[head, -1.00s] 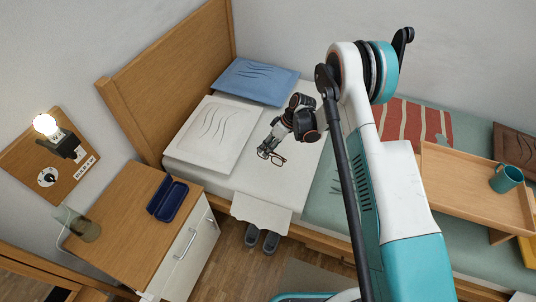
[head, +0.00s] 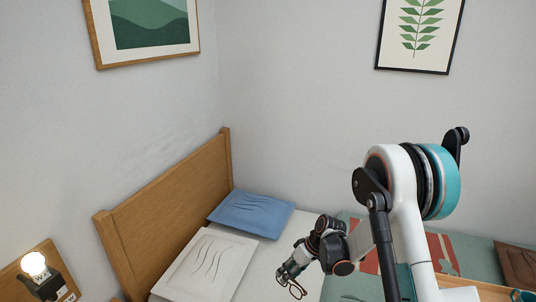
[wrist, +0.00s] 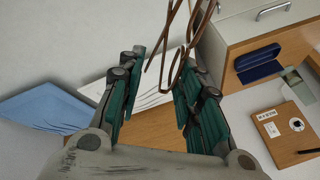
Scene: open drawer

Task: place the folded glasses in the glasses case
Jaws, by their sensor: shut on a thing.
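My gripper (head: 290,278) is shut on the folded glasses (head: 297,290), which have a thin brown frame. They hang from the fingertips above the bed in the head view. In the wrist view, the brown glasses (wrist: 174,68) stick out between the dark green fingers of my gripper (wrist: 160,65), and their far end runs past the top edge. The glasses case (wrist: 258,62) is dark blue and stands open on the bedside cabinet's wooden top in the wrist view, to the right of the fingers and apart from them. The head view does not show the case.
The bedside cabinet (wrist: 236,42) has pale drawer fronts. A glass tumbler (wrist: 296,82) stands near the case. A wall board (wrist: 276,133) with a switch is close by. The headboard (head: 165,215), white pillow (head: 205,262) and blue pillow (head: 252,213) lie left of my arm.

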